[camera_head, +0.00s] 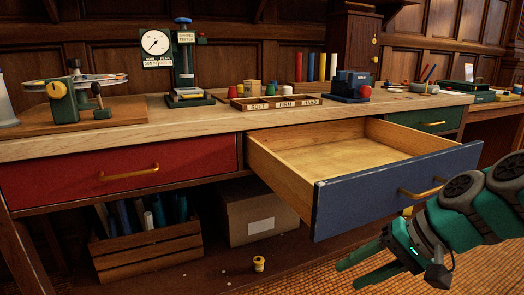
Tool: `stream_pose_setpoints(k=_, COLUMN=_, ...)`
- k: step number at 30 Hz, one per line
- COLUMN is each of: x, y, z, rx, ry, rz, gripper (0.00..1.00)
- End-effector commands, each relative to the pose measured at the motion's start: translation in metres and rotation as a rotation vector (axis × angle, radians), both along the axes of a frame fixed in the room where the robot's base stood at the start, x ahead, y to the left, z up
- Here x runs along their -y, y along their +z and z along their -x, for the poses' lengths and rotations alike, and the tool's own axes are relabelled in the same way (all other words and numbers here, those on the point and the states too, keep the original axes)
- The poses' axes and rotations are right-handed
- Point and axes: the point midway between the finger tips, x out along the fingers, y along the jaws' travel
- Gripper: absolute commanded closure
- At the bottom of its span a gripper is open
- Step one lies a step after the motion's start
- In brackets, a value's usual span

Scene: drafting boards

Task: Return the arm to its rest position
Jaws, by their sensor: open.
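My gripper (366,267) is at the lower right, in front of the workbench and below the open blue drawer. Its green fingers point left and are apart, with nothing between them. My green arm comes in from the right edge and passes close in front of the blue drawer (354,200). The drawer is pulled well out and its visible inside is empty. Its brass handle (422,189) is above my gripper; whether my arm touches the drawer front, I cannot tell.
A closed red drawer (105,172) is at left and a green drawer (430,121) at right. A wooden crate (150,250) and a cardboard box (255,213) sit on the lower shelf. A small yellow spool (259,264) stands nearby. The benchtop holds a gauge tester (184,65).

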Motion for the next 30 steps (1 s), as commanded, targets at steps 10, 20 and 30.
stream_pose_setpoints(k=10, x=-0.077, y=-0.073, z=0.098, rx=-0.221, ry=0.365, rz=0.394, gripper=0.56)
stream_pose_setpoints(k=20, x=-0.056, y=-0.106, z=0.162, rx=-0.307, ry=0.519, rz=0.647, gripper=0.56)
stream_pose_setpoints(k=30, x=-0.053, y=-0.109, z=0.167, rx=-0.313, ry=0.529, rz=0.668, gripper=0.56)
